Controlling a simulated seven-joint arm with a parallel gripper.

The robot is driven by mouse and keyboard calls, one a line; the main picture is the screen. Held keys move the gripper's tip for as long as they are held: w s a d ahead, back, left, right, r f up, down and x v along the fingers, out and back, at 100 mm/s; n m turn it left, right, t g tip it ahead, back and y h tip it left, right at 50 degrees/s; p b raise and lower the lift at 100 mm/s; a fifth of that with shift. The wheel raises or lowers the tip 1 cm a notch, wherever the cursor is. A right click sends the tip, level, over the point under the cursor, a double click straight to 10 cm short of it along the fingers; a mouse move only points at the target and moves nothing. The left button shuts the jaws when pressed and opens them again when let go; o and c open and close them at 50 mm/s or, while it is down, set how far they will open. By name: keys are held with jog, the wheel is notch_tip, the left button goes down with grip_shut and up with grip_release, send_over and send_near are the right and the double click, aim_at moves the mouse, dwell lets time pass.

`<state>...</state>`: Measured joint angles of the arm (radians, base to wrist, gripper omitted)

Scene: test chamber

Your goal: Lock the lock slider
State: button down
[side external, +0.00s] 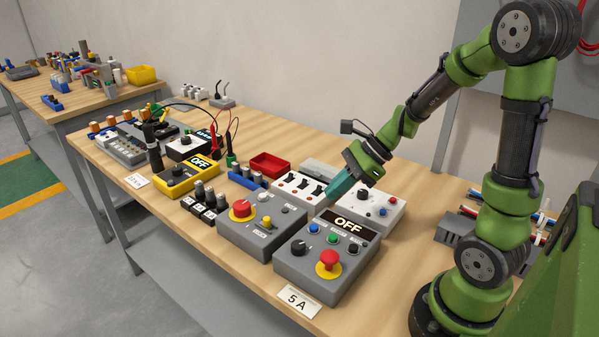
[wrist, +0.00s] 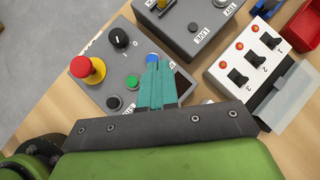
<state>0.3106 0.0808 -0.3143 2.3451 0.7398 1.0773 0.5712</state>
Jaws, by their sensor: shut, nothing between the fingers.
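A grey control box (side external: 262,228) stands mid-table with a red knob on a yellow base (side external: 242,210), a small yellow piece (side external: 267,222) and small lettering. It also shows at the top of the wrist view (wrist: 180,40), partly cut off. I cannot tell for sure which of its parts is the lock slider. My gripper (side external: 338,188) is shut and empty, with its teal fingers pointing down above the boxes. In the wrist view, the fingers (wrist: 157,75) cover part of the neighbouring box with the OFF display.
The OFF box (side external: 318,270) has a red mushroom button (side external: 328,262) and a black knob. A white box with several switches (side external: 300,188) and a white box with a knob (side external: 362,208) stand behind. A red bin (side external: 269,165) is farther back. Boxes are closely spaced.

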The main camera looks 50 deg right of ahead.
jog(key=shift+w+a+r+m+t, duration=0.1)
jog(key=shift+w+r+m+t, duration=0.3)
jog(key=shift+m, duration=0.4)
send_near(272, 226)
notch_tip(272, 226, down, 3)
jog(key=shift+w+f, duration=0.15)
jog(key=shift+w+a+f, duration=0.1)
jog(key=shift+w+a, duration=1)
jog(key=shift+w, duration=0.15)
jog(key=shift+w+a, duration=0.3)
jog(key=shift+w, duration=0.05)
